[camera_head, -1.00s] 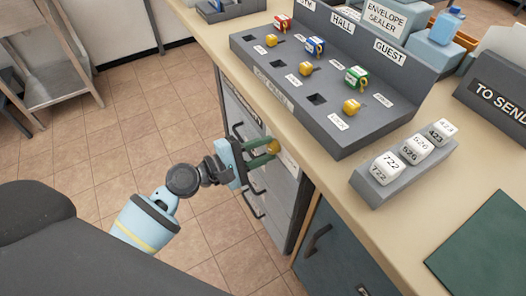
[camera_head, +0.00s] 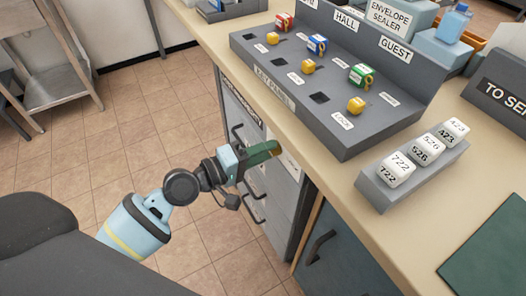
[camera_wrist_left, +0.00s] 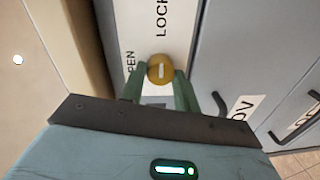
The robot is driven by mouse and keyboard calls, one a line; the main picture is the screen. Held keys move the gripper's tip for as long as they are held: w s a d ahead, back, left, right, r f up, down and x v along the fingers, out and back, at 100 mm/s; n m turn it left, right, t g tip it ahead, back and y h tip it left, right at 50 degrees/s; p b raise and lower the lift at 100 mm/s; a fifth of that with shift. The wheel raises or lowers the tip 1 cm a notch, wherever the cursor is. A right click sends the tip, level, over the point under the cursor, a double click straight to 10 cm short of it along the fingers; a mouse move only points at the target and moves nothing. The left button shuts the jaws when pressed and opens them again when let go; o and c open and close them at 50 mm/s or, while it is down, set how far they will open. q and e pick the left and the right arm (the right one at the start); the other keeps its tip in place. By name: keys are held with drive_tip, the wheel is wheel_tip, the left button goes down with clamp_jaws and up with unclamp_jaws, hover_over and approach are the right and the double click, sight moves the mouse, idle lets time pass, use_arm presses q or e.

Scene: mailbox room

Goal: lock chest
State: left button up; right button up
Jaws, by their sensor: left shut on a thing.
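The grey chest of drawers (camera_head: 281,188) stands under the counter, with dark handles on its front. In the left wrist view a round yellow knob-like piece (camera_wrist_left: 160,66) with a pale slot mark sits on a white plate (camera_wrist_left: 158,38). The plate reads "LOCK" at the top and "OPEN" at the left. My left gripper (camera_head: 273,149) is shut on the yellow piece at the chest's upper front. In the left wrist view its green fingers (camera_wrist_left: 160,80) lie on either side of it. Whether the piece is a key or a fixed knob cannot be told. My right gripper is out of view.
The counter edge (camera_head: 308,172) runs just above and beside my left gripper. On it stand a grey key panel (camera_head: 342,136) with yellow-headed keys and a rack of numbered white blocks (camera_head: 415,178). A blue-grey cabinet (camera_head: 345,262) adjoins the chest. Tiled floor (camera_head: 150,130) is open on the left.

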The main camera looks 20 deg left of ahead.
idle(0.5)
use_arm(q)
drive_tip(key=o, duration=1)
drive_tip(key=shift+s+a, duration=0.1)
drive_tip(key=b+v, duration=0.1)
drive_tip(key=v, duration=0.6)
drive_tip(key=shift+s+a, duration=0.15)
drive_tip(key=shift+s, duration=0.1)
